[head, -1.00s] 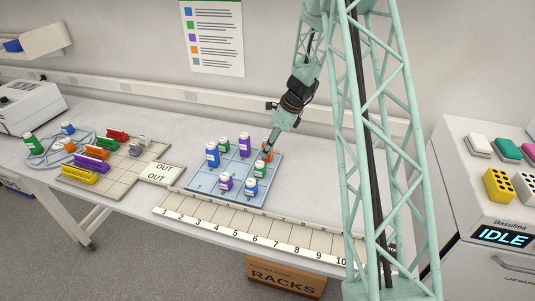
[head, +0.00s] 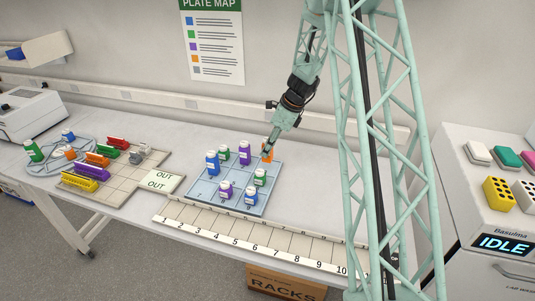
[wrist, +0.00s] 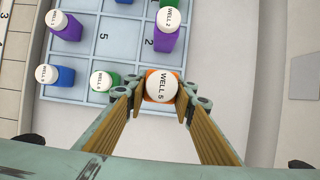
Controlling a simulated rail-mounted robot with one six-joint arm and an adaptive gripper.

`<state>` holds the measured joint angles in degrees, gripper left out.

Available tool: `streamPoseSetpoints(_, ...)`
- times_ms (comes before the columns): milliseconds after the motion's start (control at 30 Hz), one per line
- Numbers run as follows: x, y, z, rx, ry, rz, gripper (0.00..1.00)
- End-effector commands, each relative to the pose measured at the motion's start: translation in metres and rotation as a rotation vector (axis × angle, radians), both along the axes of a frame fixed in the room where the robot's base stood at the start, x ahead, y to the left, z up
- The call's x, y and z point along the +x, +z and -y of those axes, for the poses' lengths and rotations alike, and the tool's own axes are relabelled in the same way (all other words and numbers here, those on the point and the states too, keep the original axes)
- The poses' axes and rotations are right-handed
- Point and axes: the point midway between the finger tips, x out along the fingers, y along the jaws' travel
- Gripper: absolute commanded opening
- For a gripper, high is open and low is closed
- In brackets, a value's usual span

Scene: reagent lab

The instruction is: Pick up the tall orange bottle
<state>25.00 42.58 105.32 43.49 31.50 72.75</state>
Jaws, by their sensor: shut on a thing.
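The tall orange bottle (head: 269,155) is between the fingers of my gripper (head: 268,148) at the back right corner of the blue grid plate (head: 205,186).
On the plate stand a tall purple bottle (head: 245,153), a tall blue one (head: 212,164), green ones (head: 260,177) and shorter purple (head: 225,190) and blue (head: 251,195) ones. A numbered rack strip (head: 250,238) lies in front. The table right of the plate is clear.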

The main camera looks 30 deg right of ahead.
Motion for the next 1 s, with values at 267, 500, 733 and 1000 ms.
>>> streamPoseSetpoints(267,0.001,0.039,0.001,-0.002,0.0,0.003,0.13)
streamPoseSetpoints(500,0.0,0.057,0.0,-0.001,0.001,0.001,0.13)
streamPoseSetpoints(733,0.0,0.06,0.0,0.0,0.001,0.0,0.13)
streamPoseSetpoints(1000,0.0,0.06,0.0,0.0,0.0,0.0,0.13)
